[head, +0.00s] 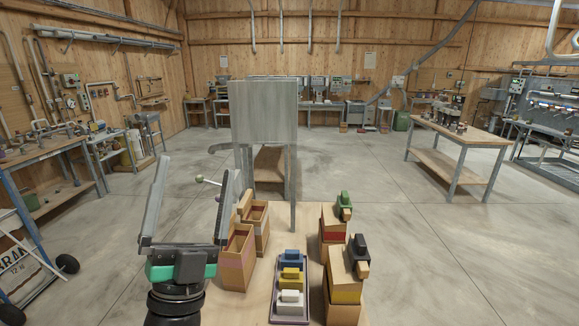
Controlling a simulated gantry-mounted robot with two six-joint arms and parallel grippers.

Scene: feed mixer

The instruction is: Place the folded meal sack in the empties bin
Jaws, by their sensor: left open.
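My left gripper (194,172) is open and empty, its two long grey fingers pointing up and away. I cannot make out a folded meal sack for certain. A pale printed sack (18,270) is partly visible on a wheeled cart at the lower left edge, cut off by the picture. No bin is clearly marked as the empties bin. A small green bin (401,121) stands far back at the right. My right gripper is not in view.
A grey hopper (263,110) on legs stands beyond the table, with a knobbed lever (202,179) at its left. Workbenches line both sides.

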